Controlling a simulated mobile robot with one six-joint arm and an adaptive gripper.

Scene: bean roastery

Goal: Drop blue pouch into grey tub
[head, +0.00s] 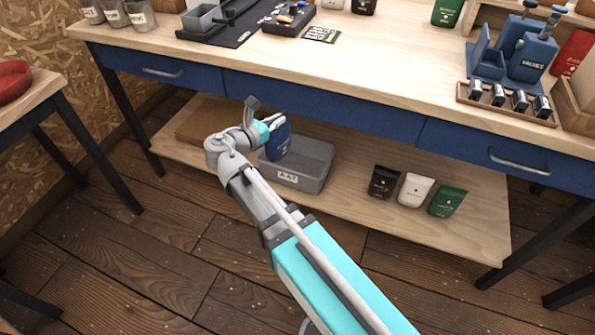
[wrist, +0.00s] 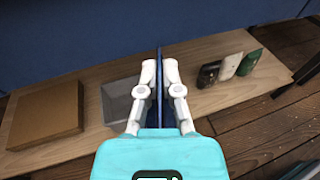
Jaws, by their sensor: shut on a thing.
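The blue pouch (head: 280,143) is upright between the fingers of my gripper (head: 271,124). In the wrist view my gripper (wrist: 159,70) is shut on the pouch (wrist: 159,88), which shows edge-on as a thin dark blue strip. The grey tub (head: 309,181), with a white label on its front, stands on the low shelf. In the head view the pouch overlaps the tub's left part. In the wrist view the tub (wrist: 117,101) shows just left of the fingers, partly hidden by them. I cannot tell how high the pouch is above the tub.
Black (head: 383,182), white (head: 415,190) and green (head: 447,202) pouches stand on the shelf right of the tub. A flat cardboard box (wrist: 48,112) lies left of it. The workbench with blue drawers (head: 320,103) overhangs the shelf. Bare shelf lies between tub and pouches.

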